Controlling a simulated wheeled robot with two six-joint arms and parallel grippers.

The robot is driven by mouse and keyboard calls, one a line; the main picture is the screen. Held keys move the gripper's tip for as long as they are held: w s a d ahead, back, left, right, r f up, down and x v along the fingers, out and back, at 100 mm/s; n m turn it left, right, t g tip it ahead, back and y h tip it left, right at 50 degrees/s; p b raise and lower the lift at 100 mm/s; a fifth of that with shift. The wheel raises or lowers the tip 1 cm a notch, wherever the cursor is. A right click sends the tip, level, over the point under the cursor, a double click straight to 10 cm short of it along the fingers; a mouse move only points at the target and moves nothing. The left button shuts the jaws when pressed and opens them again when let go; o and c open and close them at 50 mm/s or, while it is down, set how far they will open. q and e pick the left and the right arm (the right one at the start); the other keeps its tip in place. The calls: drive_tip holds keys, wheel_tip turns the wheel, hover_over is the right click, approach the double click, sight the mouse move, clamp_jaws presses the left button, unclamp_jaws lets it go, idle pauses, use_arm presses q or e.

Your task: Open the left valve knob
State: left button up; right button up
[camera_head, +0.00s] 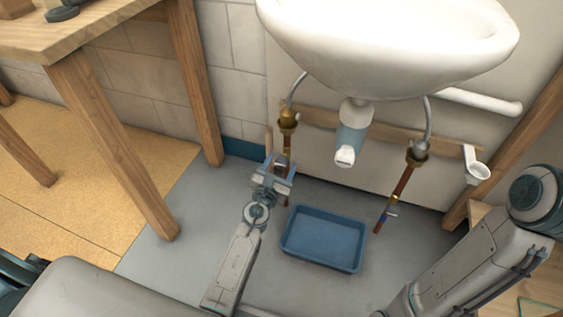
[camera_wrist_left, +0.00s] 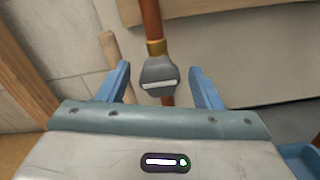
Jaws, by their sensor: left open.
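The left valve knob (camera_wrist_left: 158,77) is grey with a pale bar across its face, the bar lying roughly level. It sits on a copper pipe (camera_wrist_left: 151,22) below a brass fitting. My left gripper (camera_wrist_left: 161,76) is open, with one blue finger on each side of the knob and a visible gap on both sides. In the head view my left gripper (camera_head: 276,170) is in front of the left pipe under the sink and largely hides the knob. My right arm shows at the lower right, but its gripper is out of view.
A white sink (camera_head: 390,45) hangs above, with a blue-and-white drain trap (camera_head: 351,140) in the middle. The right supply pipe (camera_head: 403,185) has its own valve. A blue tray (camera_head: 325,238) lies on the grey floor. A wooden table (camera_head: 110,145) stands at the left.

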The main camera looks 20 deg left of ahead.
use_arm(q)
drive_tip(key=shift+w, duration=0.55)
drive_tip(key=c, duration=1)
